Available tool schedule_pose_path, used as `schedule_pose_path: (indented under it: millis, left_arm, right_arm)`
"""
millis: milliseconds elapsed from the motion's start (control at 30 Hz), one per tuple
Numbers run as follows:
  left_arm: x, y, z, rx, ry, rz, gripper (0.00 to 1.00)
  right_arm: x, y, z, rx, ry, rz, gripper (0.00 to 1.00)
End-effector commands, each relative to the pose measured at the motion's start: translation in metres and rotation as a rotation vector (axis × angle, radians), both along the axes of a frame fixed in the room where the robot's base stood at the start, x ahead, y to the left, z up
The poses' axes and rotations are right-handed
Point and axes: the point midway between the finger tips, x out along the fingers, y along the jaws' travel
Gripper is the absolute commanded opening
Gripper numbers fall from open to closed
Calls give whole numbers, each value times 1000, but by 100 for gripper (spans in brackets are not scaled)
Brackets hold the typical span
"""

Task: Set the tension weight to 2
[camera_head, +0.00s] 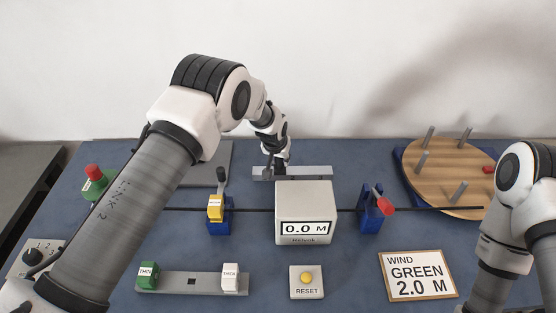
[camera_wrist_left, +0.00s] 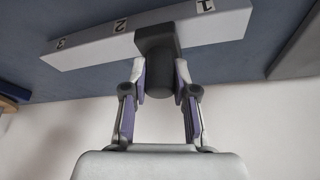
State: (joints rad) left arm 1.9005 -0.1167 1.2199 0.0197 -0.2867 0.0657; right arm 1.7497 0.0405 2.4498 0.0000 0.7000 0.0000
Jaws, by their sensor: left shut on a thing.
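The tension scale is a pale grey bar (camera_head: 312,172) at the back of the table, behind the length counter. The left wrist view shows the bar (camera_wrist_left: 85,52) with marks 1, 2 and 3 along it. A dark grey weight (camera_wrist_left: 157,40) sits on the bar, between the 2 mark and the 1 mark in that view. My left gripper (camera_wrist_left: 160,82) is shut on the weight's round dark knob. In the head view my left gripper (camera_head: 279,164) is at the bar's left part, partly hidden. My right gripper is out of view.
The counter (camera_head: 304,200) reads 0.0 M, in front of the bar. A black cable runs through blue stands (camera_head: 370,222). A wooden reel (camera_head: 440,170) with pegs is at the back right. A sign (camera_head: 417,276) reads WIND GREEN 2.0 M. A RESET button (camera_head: 306,279) is in front.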

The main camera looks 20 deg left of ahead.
Motion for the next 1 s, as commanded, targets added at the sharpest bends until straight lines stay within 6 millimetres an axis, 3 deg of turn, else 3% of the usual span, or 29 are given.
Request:
schedule_pose_path:
  millis: [33, 67, 100, 133, 533, 900, 1000]
  left_arm:
    - [0, 1, 0, 0, 2, 1, 0]
    - [0, 1, 0, 0, 1, 1, 34]
    - [0, 1, 0, 0, 1, 1, 49]
    - [0, 1, 0, 0, 1, 1, 53]
    - [-3, 0, 9, 0, -1, 0, 53]
    - [-36, 0, 89, 2, -1, 1, 53]
    - [-42, 0, 103, 2, 1, 0, 53]
  right_arm:
    - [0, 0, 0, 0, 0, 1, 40]
    - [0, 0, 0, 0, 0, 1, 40]
    - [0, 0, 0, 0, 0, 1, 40]
    - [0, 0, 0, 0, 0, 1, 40]
    - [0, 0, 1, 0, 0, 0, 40]
    - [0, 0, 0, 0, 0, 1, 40]
    - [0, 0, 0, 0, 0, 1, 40]
